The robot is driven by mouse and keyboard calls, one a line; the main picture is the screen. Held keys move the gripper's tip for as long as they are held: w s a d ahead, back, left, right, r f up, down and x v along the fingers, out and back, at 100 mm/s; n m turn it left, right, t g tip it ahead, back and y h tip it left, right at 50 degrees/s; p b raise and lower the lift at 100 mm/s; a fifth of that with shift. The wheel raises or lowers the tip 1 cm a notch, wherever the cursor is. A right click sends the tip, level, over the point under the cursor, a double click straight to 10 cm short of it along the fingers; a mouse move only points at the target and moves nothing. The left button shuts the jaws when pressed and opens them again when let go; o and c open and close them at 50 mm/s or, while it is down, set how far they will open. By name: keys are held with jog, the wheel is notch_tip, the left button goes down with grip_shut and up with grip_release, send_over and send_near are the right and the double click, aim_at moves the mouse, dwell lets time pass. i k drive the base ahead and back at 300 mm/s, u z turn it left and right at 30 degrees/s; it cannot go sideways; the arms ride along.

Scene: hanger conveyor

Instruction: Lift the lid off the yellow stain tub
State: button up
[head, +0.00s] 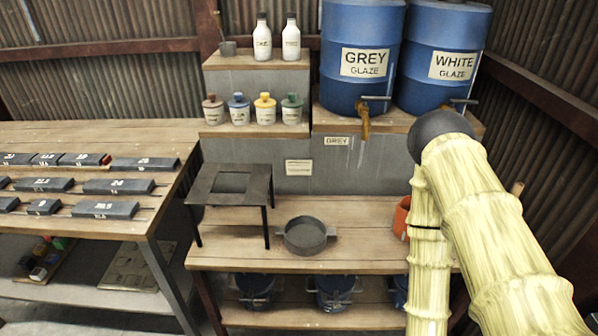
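The yellow stain tub (265,114) is a small pale tub with a yellow knobbed lid (265,99). It stands upright on the middle wooden shelf in a row with similar tubs, between a blue-lidded one (239,113) and a green-lidded one (291,113). Its lid sits on it. My cream arm with a dark round joint fills the right side of the view, well to the right of the tubs. The arm's lower link runs down out of the bottom of the picture. My gripper does not show, so its state and what it may hold are hidden.
A red-lidded tub (213,112) ends the row at left. White bottles (262,40) stand on the shelf above. Blue drums labelled grey glaze (345,90) and white glaze (440,85) stand at right. Below are a dark metal stand (205,188) and a grey pan (306,235).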

aim_at(264, 102)
jog(key=k, duration=1.3)
jog(key=u, duration=0.75)
jog(key=i, duration=1.55)
jog(key=z, duration=0.75)
